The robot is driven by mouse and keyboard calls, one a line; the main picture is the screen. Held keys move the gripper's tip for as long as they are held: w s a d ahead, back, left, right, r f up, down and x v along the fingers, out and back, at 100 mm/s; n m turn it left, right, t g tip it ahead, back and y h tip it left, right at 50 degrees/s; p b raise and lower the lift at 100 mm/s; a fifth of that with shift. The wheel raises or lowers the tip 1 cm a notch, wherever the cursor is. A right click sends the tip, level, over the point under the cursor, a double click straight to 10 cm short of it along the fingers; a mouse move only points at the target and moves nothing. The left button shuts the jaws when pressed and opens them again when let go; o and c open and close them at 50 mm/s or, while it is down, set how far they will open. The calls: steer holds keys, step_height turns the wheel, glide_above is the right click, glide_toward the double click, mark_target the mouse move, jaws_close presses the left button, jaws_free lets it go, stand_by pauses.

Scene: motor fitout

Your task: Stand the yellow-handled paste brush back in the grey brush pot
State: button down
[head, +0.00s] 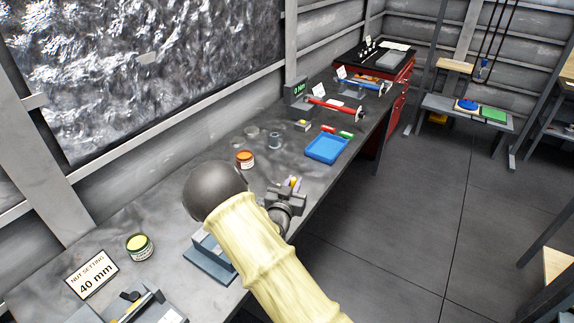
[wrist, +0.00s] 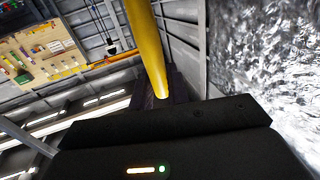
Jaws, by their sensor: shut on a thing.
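My gripper (head: 287,196) is over the bench in the head view, with my arm covering part of the bench below it. In the wrist view, the yellow handle of the paste brush (wrist: 148,45) rises from between the dark fingers of my gripper (wrist: 162,92), which is shut on it. The handle runs out of the top of that view. In the head view, only a small yellow bit (head: 293,181) shows at the jaws, and the bristles cannot be made out. A small grey cylinder (head: 275,142) stands farther along the bench; I cannot tell whether it is the brush pot.
An orange-topped tin (head: 245,159) stands beyond my arm. A blue tray (head: 327,149) lies near the bench's right edge. A yellow-topped tin (head: 139,247) and a "40 mm" sign (head: 91,275) are at the near left. Open floor (head: 430,210) lies right of the bench.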

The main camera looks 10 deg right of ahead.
steer(key=s+f+n+t+y+b, duration=0.1)
steer(key=s+f+n+y, duration=0.1)
steer(key=f, duration=0.8)
steer(key=s+d+f+n+t+y+b, duration=0.1)
steer(key=s+f+n+y, duration=0.2)
steer(key=f+y, duration=0.3)
step_height(320, 180, down, 4)
steer(key=shift+s+d+f+n, duration=0.2)
steer(key=shift+s+n, duration=0.1)
steer(key=shift+s, duration=0.4)
